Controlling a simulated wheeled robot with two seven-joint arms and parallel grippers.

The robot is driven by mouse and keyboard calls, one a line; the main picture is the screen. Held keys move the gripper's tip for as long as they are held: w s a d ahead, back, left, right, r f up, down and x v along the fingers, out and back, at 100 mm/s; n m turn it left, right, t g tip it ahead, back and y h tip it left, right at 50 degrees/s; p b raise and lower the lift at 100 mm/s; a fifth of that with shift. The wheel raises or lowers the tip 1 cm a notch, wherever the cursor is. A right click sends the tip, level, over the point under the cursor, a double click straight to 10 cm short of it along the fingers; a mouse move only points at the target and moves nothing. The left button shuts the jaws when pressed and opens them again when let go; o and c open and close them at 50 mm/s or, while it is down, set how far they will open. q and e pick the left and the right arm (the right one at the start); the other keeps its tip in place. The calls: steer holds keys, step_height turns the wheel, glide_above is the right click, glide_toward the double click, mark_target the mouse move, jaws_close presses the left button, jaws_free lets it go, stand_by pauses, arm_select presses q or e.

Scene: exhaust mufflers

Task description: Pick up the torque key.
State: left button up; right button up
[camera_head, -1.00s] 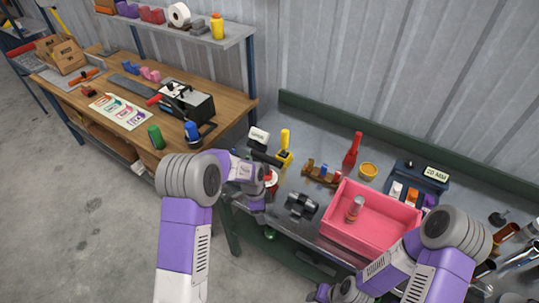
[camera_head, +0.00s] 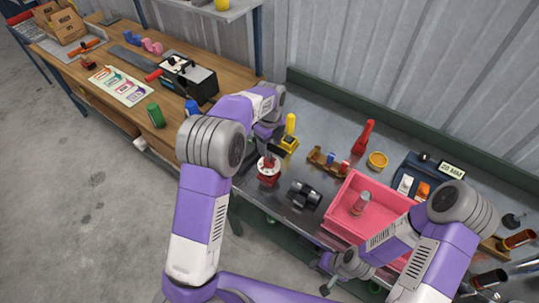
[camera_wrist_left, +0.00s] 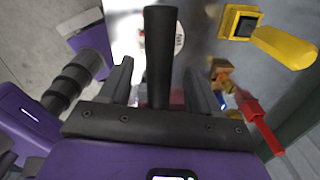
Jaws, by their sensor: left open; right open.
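A thick black handle (camera_wrist_left: 160,55), apparently the torque key, stands between the fingers of my left gripper (camera_wrist_left: 160,85) in the left wrist view. The fingers are apart, with a gap on each side of the handle. In the head view my left gripper (camera_head: 270,145) is over the left end of the metal bench, just above a red and white round stand (camera_head: 268,172). My arm and gripper hide much of the key there. My right gripper (camera_head: 328,287) is low in front of the bench, open and empty.
A yellow-handled tool (camera_head: 290,132) stands close behind my left gripper. A black clamp-like part (camera_head: 304,195), a brown rack (camera_head: 325,160), a red bottle-like tool (camera_head: 363,137) and a pink bin (camera_head: 335,212) lie to the right. A wooden workbench (camera_head: 130,55) is at left.

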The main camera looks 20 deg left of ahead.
mark_target(269, 161)
arm_select(q)
steer(key=shift+a+f, duration=0.15)
steer(key=shift+f, duration=1.9)
steer(key=shift+r, duration=0.1)
steer(key=c, duration=1.1)
